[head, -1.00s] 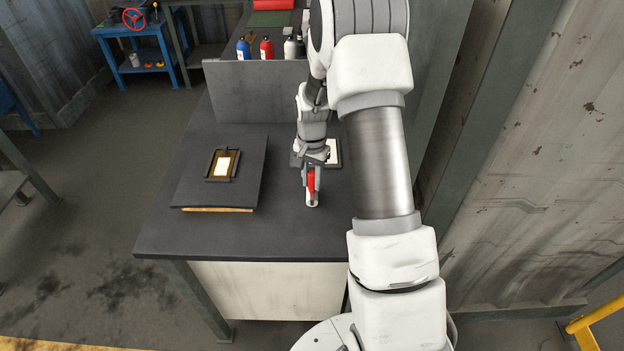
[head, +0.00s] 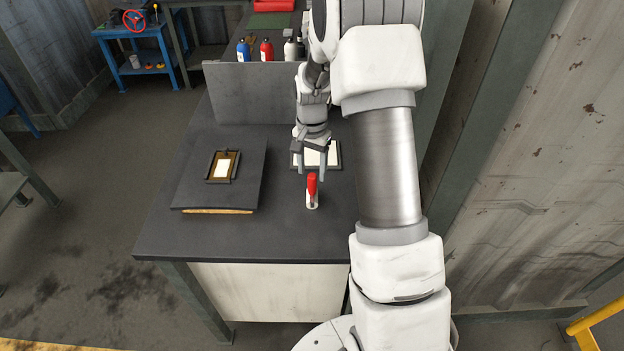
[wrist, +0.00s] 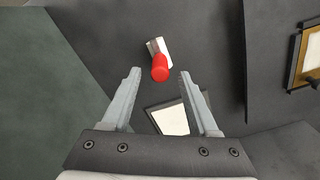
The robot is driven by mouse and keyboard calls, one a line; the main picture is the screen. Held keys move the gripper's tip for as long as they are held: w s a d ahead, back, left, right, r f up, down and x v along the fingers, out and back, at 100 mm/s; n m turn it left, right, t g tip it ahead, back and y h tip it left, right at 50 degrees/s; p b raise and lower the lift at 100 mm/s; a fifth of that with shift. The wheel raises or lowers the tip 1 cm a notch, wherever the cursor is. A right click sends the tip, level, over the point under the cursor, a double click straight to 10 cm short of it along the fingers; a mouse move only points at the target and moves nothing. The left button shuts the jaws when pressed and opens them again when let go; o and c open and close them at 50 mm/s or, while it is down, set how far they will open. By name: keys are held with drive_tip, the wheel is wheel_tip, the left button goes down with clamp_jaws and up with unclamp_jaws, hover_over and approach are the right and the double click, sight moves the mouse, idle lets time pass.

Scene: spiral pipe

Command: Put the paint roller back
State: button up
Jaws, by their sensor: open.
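The tool I take for the paint roller (head: 312,186) has a red handle and a pale lower end. A dark-framed white panel (head: 329,157) lies behind the roller, partly hidden by my gripper.
A raised dark board (head: 190,190) on the left carries a framed pale panel (head: 223,166). An upright grey divider (head: 250,95) crosses the table behind, with blue (head: 243,50), red (head: 266,49) and other bottles beyond.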

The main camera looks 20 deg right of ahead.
wheel_tip(320, 180, up, 7)
drive_tip(key=shift+f, duration=0.1)
drive_tip(key=s+a+r+n+t, duration=0.1)
drive_tip(key=s+a+r+n, duration=0.2)
drive_tip(key=r, duration=0.5)
drive_tip(key=s+a+r+n+t, duration=0.1)
drive_tip(key=s+a+r+n, duration=0.1)
drive_tip(key=s, duration=0.5)
drive_tip(key=s+a+r+n+t, duration=0.2)
drive_tip(key=s+r, duration=0.2)
drive_tip(key=s, duration=0.3)
drive_tip(key=s+a+r+n+t, duration=0.1)
drive_tip(key=s+a+r+n, duration=0.2)
drive_tip(key=s, duration=0.5)
drive_tip(key=shift+t, duration=0.3)
